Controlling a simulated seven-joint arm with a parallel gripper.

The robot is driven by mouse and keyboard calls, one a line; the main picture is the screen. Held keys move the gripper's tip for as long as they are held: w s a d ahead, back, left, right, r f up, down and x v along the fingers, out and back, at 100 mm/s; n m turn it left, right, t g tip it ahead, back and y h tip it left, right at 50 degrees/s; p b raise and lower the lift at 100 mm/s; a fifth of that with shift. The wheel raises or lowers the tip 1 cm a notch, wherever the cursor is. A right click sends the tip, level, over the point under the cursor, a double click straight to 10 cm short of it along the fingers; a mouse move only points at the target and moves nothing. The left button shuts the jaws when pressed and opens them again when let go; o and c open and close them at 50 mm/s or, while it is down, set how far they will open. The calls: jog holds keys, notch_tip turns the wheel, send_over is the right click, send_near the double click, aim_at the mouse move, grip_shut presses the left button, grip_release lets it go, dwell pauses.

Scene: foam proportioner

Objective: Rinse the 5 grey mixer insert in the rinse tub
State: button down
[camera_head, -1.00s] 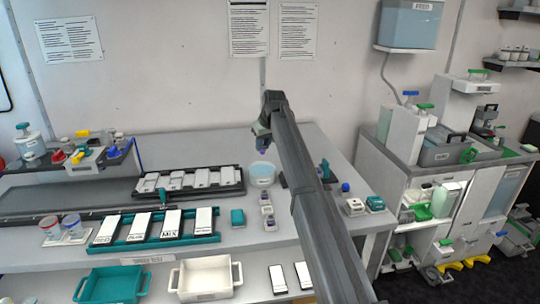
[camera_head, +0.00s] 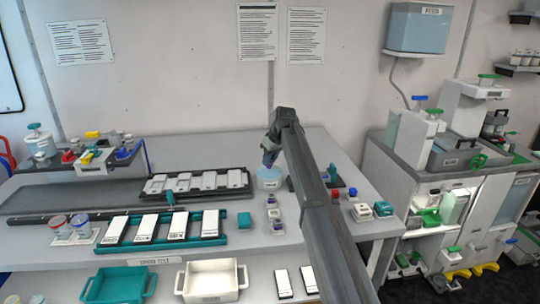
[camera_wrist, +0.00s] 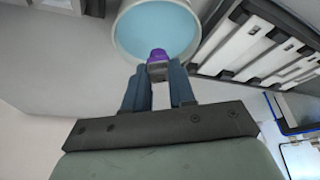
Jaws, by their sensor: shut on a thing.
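The rinse tub (camera_head: 268,182) is a round pale tub of light blue water on the bench; in the wrist view its rim (camera_wrist: 122,42) and water fill the top middle. My gripper (camera_wrist: 158,78) is shut on a small piece with a grey body and a purple end (camera_wrist: 157,55), which I take to be the mixer insert. The purple end points away from the fingers and overlaps the tub's near edge in the wrist view. In the head view my gripper (camera_head: 269,157) is just above the tub. Whether the insert touches the water cannot be told.
The bench's front left-of-centre holds bins below.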

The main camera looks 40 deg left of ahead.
aim_at(271, 165)
jog(key=shift+f, duration=0.2)
jog(key=shift+f, duration=2.45)
jog(key=shift+w+a, duration=0.3)
jog(key=shift+s+d, duration=0.6)
jog(key=shift+w+a, duration=0.6)
dwell(0.7)
jog(key=shift+s+d, duration=0.3)
dwell(0.7)
jog(key=shift+r, duration=0.15)
dwell(0.3)
jog(key=shift+r, duration=4.35)
